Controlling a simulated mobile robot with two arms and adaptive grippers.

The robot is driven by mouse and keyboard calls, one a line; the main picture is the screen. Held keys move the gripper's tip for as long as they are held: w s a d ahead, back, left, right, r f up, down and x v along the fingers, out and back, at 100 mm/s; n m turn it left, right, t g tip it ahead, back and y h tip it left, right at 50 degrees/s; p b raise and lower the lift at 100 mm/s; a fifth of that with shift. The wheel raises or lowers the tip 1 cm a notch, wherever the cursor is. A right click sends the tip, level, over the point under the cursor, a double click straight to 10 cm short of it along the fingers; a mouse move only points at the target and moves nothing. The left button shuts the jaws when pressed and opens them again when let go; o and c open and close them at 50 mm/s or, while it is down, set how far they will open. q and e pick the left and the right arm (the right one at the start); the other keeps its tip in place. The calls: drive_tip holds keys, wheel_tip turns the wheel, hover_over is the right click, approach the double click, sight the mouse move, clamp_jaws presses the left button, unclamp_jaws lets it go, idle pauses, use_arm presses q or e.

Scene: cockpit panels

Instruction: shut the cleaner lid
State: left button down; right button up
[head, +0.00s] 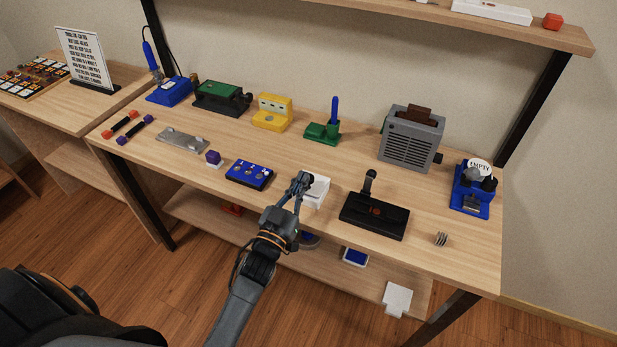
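No part is plainly marked as the cleaner or its lid. A small white box (318,190) stands near the front edge of the workbench, partly hidden by my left gripper, so I cannot tell whether it has a raised lid. A yellow unit (271,115) with an upright back part stands farther back. My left gripper (302,179) is at the left side of the white box, its fingers drawn together at the tips with nothing visible between them. I cannot tell whether it touches the box. My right gripper is not in view.
A blue panel with knobs (249,174) lies left of the white box, a black joystick base (374,216) right of it. Behind are a green holder (322,133) and a grey vented box (411,141). A shelf (420,14) hangs above. Bare bench lies between the rows.

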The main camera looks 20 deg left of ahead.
use_arm(q)
drive_tip(key=shift+s+f, duration=0.15)
drive_tip(key=shift+f, duration=0.2)
drive_tip(key=shift+s+f+b, duration=0.15)
drive_tip(key=shift+b, duration=0.3)
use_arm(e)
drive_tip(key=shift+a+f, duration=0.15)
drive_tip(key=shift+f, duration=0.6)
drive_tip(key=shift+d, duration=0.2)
